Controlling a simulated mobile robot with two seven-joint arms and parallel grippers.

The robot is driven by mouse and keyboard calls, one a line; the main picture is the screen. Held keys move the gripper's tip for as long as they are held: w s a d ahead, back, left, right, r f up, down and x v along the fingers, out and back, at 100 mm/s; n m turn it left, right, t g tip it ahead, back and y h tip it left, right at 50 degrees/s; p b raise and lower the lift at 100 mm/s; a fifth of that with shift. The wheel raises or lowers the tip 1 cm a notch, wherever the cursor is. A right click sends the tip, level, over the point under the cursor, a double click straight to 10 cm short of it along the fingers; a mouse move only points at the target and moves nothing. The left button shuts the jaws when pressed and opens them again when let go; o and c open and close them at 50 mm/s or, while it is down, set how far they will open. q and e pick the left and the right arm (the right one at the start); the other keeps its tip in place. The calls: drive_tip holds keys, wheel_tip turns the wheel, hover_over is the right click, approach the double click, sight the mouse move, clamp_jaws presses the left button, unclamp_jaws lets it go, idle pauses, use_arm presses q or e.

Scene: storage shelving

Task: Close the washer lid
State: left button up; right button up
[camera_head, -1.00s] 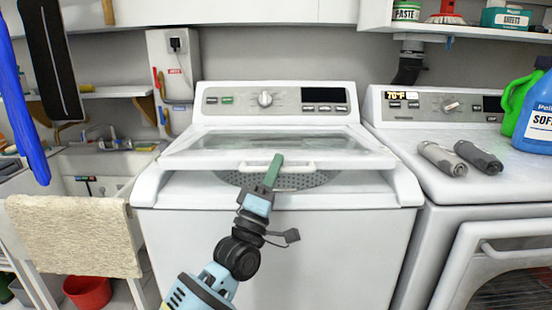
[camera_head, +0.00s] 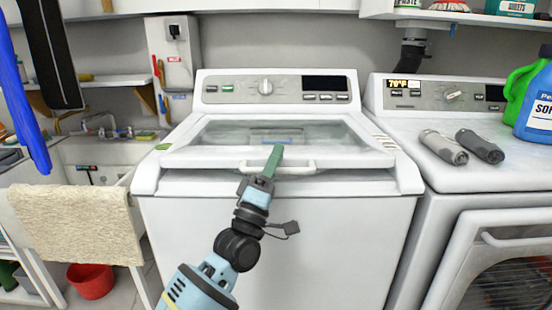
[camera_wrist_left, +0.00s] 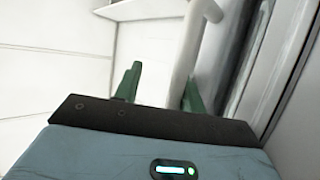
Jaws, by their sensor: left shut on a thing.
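The white top-loading washer (camera_head: 330,225) stands in the middle of the head view. Its glass-panelled lid (camera_head: 215,152) is lowered almost flat, with a narrow dark gap under its front edge. The lid's white bar handle (camera_head: 300,168) runs along the front edge. The washer's inside is mostly hidden. My right gripper is out of view.
A dryer (camera_head: 440,195) stands close on the right, with two grey cylinders (camera_head: 443,147) and a blue detergent bottle (camera_head: 535,110) on top. A beige towel (camera_head: 75,225) hangs at left before a sink (camera_head: 100,155). A red bucket (camera_head: 90,280) sits on the floor.

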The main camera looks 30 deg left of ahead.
use_arm(q)
drive_tip(key=v, duration=0.7)
drive_tip(key=shift+s, duration=0.3)
drive_tip(key=s+a+f+b, duration=0.2)
drive_tip(key=f+b, duration=0.3)
drive_tip(key=f, duration=0.3)
drive_tip(key=shift+s, duration=0.6)
drive_tip(key=shift+a, duration=0.15)
idle(0.8)
